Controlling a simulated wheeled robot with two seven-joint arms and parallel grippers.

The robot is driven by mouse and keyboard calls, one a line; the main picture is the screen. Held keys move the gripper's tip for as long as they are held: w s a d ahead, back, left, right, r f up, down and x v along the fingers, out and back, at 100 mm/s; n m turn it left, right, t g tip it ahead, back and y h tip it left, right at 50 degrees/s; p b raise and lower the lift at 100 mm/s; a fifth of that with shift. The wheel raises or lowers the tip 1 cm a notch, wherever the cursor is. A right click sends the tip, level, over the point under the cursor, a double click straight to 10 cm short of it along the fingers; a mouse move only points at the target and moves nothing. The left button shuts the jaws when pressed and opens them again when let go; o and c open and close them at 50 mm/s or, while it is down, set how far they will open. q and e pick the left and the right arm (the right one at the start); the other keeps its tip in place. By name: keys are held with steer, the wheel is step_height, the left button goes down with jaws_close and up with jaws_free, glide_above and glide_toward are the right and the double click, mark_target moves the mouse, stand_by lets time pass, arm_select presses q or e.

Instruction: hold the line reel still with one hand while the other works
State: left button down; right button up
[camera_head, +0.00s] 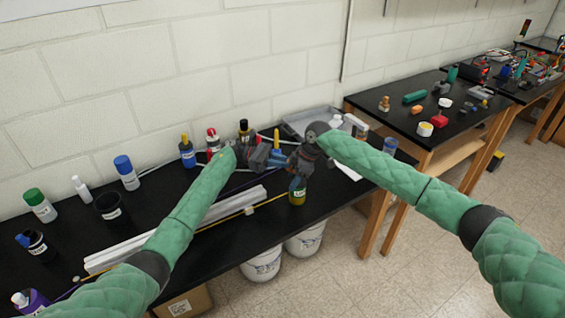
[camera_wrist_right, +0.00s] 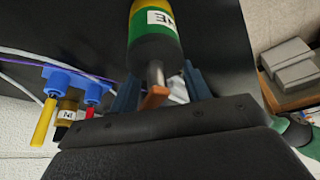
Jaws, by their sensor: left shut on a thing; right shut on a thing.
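The line reel, a yellow and green cylinder with a white label ending in "NE" (camera_wrist_right: 157,32), shows in the right wrist view. A metal pin and an orange end piece (camera_wrist_right: 155,97) extend from it between my right fingers. In the head view the reel (camera_head: 297,197) hangs just below my right gripper (camera_head: 297,181), near the table's front edge. My right gripper is shut on its orange end. My left gripper (camera_head: 279,160) is just left of the right one and higher. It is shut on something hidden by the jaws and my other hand.
A pale extrusion bar (camera_head: 170,232) and a thin yellow rod (camera_head: 215,220) lie left of the reel on the black table. Bottles (camera_head: 187,152) stand along the wall. A grey tray (camera_head: 312,120) is behind my grippers. Blue holders (camera_wrist_right: 70,80) and a yellow handle (camera_wrist_right: 42,122) are nearby.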

arm_select(q)
steer(key=c, duration=1.3)
jaws_free()
steer(key=shift+s+f+t, duration=0.1)
steer(key=shift+t, duration=0.2)
